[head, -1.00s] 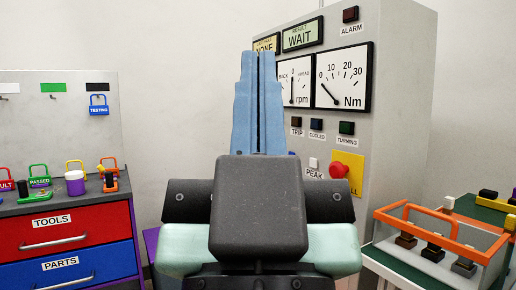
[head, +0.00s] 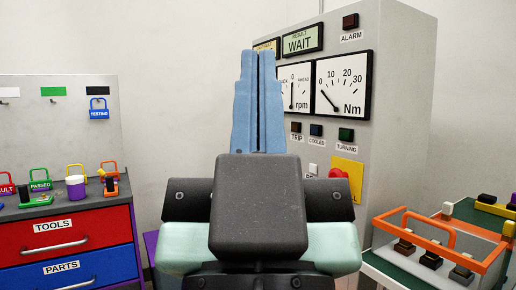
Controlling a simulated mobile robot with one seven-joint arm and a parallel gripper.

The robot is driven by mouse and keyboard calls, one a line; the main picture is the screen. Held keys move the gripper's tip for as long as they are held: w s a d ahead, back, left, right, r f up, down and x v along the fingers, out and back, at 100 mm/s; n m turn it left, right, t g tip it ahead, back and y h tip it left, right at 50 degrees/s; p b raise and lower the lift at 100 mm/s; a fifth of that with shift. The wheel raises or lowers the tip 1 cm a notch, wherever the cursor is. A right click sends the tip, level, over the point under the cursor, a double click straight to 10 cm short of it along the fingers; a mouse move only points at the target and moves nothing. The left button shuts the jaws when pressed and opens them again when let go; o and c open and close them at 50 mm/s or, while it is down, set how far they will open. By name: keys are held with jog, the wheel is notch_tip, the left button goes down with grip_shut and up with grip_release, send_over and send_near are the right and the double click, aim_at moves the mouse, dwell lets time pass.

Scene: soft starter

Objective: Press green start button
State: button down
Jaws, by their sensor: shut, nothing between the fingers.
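The grey control cabinet (head: 405,110) stands ahead, right of centre. No green start button can be made out on it; my gripper and arm hide part of its front. A dark green lamp labelled TURNING (head: 346,134) shows below the Nm dial, beside the COOLED lamp (head: 316,130) and the TRIP lamp (head: 296,127). My gripper (head: 258,58) has blue fingers pointing up and away, shut together and empty. In the picture it overlaps the cabinet's left edge; I cannot tell its distance from the panel.
A red mushroom knob (head: 337,173) sits on a yellow plate (head: 350,178) low on the cabinet. A drawer unit (head: 120,215) with padlocks on top stands left. A bench (head: 380,262) with an orange-framed box (head: 450,257) stands right. Bare wall shows between drawers and cabinet.

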notch_tip(320, 180, up, 30)
jog(key=p, duration=2.9)
jog(key=shift+r, duration=0.25)
